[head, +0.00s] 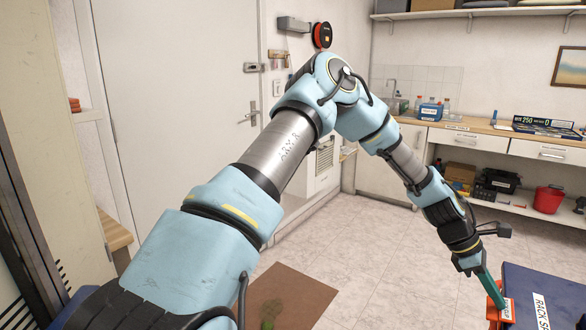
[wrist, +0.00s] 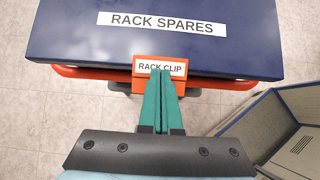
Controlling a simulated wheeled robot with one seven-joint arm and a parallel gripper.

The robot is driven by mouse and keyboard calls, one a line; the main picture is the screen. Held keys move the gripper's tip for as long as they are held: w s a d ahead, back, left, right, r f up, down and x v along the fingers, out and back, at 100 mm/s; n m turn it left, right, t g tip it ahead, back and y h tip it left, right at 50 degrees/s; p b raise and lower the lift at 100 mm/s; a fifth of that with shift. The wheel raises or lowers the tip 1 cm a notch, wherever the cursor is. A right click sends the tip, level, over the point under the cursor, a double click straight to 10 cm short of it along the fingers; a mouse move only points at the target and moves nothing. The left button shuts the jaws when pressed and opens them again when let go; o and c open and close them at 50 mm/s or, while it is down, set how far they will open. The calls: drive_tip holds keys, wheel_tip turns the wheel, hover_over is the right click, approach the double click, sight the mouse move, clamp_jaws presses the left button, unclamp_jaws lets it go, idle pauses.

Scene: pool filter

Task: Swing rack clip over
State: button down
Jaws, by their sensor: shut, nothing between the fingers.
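The orange rack clip (wrist: 145,84) with a white "RACK CLIP" label sits at the near edge of the blue "RACK SPARES" box (wrist: 85,40) in the wrist view. The clip (head: 503,308) also shows at the lower right of the head view, beside the box (head: 555,285). My gripper (wrist: 160,74) is shut, with its teal fingers together and nothing between them. The fingertips lie over the clip's label and cover its lower middle. Whether they touch the clip I cannot tell. In the head view my gripper (head: 490,285) reaches down to the clip.
A red-orange rail (wrist: 225,85) runs along the box's near edge. A grey-blue panelled thing (wrist: 290,135) stands at right in the wrist view. The tiled floor (head: 365,255) is open at centre.

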sight(511, 311)
drive_tip(key=shift+s+d+f, duration=0.15)
drive_tip(key=shift+s+f, duration=0.05)
drive_tip(key=shift+f, duration=0.15)
drive_tip(key=shift+s, duration=0.15)
drive_tip(key=shift+s+d+f, duration=0.25)
drive_tip(key=shift+s+d, duration=0.4)
drive_tip(key=shift+s, duration=0.1)
idle(0.3)
drive_tip(key=shift+r, duration=0.1)
drive_tip(key=shift+d+r+p, duration=0.2)
drive_tip(key=shift+r+p, duration=0.4)
drive_tip(key=shift+r, duration=0.1)
drive_tip(key=shift+d+r+p, duration=0.15)
drive_tip(key=shift+r+p, duration=0.45)
drive_tip(key=shift+r, duration=0.05)
drive_tip(key=shift+w+r+p, duration=0.1)
drive_tip(key=shift+r+p, duration=1.15)
drive_tip(key=shift+r, duration=0.55)
